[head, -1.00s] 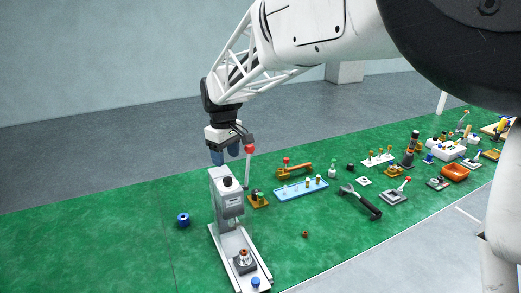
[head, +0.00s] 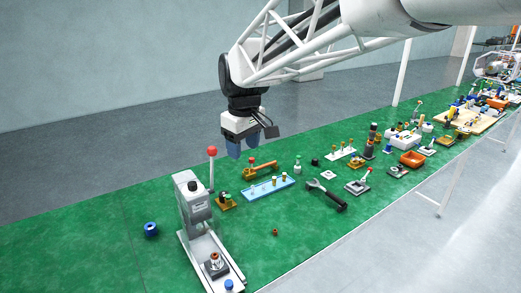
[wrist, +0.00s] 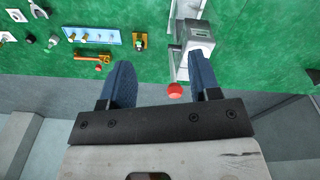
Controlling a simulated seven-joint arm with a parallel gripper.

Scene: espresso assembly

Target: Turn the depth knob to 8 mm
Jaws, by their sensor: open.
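The grey press (head: 194,204) stands upright on the green table, its long base (head: 209,262) pointing toward the front. A black knob (head: 193,186) sits on its head, and a red-balled lever (head: 212,152) rises at its right side. I cannot read any depth marking. My gripper (head: 241,150), with blue fingers, is open and empty, above and to the right of the press head. In the wrist view my gripper (wrist: 161,75) shows both fingers apart, with the red ball (wrist: 175,90) appearing between them and the press (wrist: 197,38) beyond the right finger.
A metal part (head: 215,261) and a blue-capped piece (head: 229,285) sit on the press base. A blue ring (head: 151,229) lies to the left. The table left of the press is mostly clear.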

